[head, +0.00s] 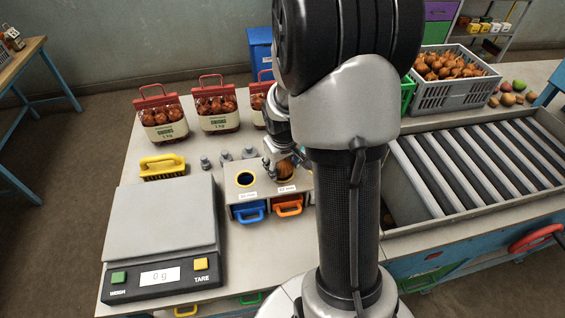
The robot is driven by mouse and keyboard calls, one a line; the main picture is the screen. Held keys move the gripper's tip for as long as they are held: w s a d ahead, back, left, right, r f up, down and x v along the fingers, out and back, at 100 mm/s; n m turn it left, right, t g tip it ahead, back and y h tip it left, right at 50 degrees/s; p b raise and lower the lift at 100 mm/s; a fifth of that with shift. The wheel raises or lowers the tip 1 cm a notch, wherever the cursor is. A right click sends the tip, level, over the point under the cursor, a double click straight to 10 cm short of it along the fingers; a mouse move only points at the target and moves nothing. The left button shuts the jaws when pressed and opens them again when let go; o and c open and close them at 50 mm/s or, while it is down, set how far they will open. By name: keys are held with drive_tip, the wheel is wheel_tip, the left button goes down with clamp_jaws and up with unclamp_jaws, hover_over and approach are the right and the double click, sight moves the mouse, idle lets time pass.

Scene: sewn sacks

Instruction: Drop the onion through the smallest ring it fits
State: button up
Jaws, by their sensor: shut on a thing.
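My gripper (280,160) is shut on a brown onion (288,168), which is partly hidden by the fingers. It holds the onion over the right part of a pale ring box (264,191). My arm hides anything further right.
A scale (160,235) reading 0 g stands left of the box. A yellow brush (162,166), small grey weights (226,156) and onion sacks (216,108) lie behind. A grey crate of onions (450,95) and a roller bed (480,160) are at right.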

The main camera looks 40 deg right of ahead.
drive_tip(key=o, duration=1.3)
drive_tip(key=v, duration=1.2)
